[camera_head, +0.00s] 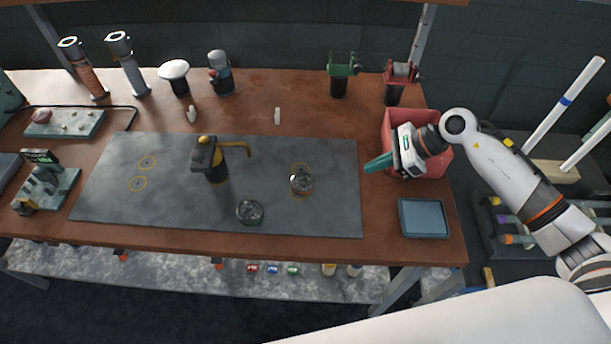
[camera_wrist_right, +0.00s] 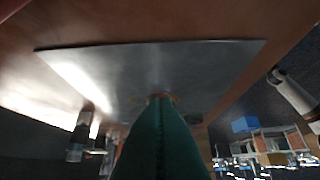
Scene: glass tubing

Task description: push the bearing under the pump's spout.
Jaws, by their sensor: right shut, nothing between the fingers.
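The pump (camera_head: 209,160), dark with a yellow spout (camera_head: 240,147) pointing right, stands on the grey mat (camera_head: 330,215). Two small round items lie on the mat: one with a brownish middle (camera_head: 301,184) right of the pump, and a dark glassy one (camera_head: 249,212) nearer the front edge. I cannot tell for sure which is the bearing; neither is under the spout. My right gripper (camera_head: 368,168) is shut and empty, its green fingers pointing left just off the mat's right edge. They also show in the right wrist view (camera_wrist_right: 160,103). My left gripper is not in view.
A red bin (camera_head: 437,160) is behind my right gripper, and a blue-grey tray (camera_head: 423,218) lies at the table's front right. Yellow rings (camera_head: 137,184) mark the mat. Several tools stand along the back. The mat between the gripper and the brownish item is clear.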

